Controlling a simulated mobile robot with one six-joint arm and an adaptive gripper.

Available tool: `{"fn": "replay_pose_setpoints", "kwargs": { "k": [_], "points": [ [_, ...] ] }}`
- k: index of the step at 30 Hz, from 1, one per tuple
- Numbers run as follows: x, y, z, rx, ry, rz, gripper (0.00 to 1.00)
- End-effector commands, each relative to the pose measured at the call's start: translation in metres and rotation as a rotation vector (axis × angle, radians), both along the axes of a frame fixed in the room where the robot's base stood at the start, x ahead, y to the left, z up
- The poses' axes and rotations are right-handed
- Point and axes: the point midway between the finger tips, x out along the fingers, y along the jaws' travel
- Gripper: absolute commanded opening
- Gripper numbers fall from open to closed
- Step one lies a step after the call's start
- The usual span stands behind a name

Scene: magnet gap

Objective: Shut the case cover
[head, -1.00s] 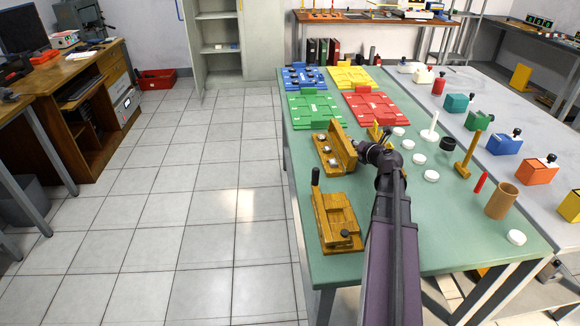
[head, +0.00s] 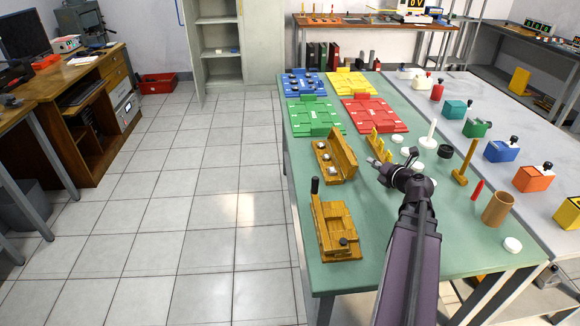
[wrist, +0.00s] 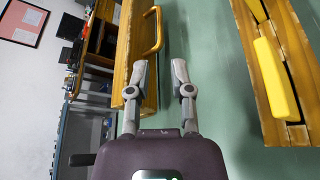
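The wooden case (head: 326,174) stands on the green table, with silvery round pieces in its tray. Its cover (head: 345,154) is up, standing steeply along the tray's right side. In the wrist view, a wooden panel with a bar handle (wrist: 154,34), apparently the cover, rises left of my gripper (wrist: 159,72). My fingers are apart with nothing between them; the left finger is close to the panel, and I cannot tell if it touches. In the head view my gripper (head: 373,162) is just right of the cover.
A wooden holder with yellow pieces (head: 379,146) stands right of the case; its yellow block (wrist: 274,80) is close on the wrist view's right. A wooden latch-like fixture (head: 335,230) is nearer. White discs, a mallet (head: 466,163) and a cup (head: 498,208) stand further right.

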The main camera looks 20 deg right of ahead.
Motion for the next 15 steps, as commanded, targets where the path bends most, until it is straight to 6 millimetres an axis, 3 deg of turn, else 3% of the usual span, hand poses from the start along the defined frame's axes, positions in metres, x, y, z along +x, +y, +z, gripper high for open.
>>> {"fn": "replay_pose_setpoints", "kwargs": {
  "k": [6, 15],
  "points": [
    [-0.023, -0.001, 0.007, 0.001, -0.001, -0.001, 0.28],
    [-0.001, 0.003, 0.038, 0.068, -0.093, -0.085, 0.28]
  ]
}}
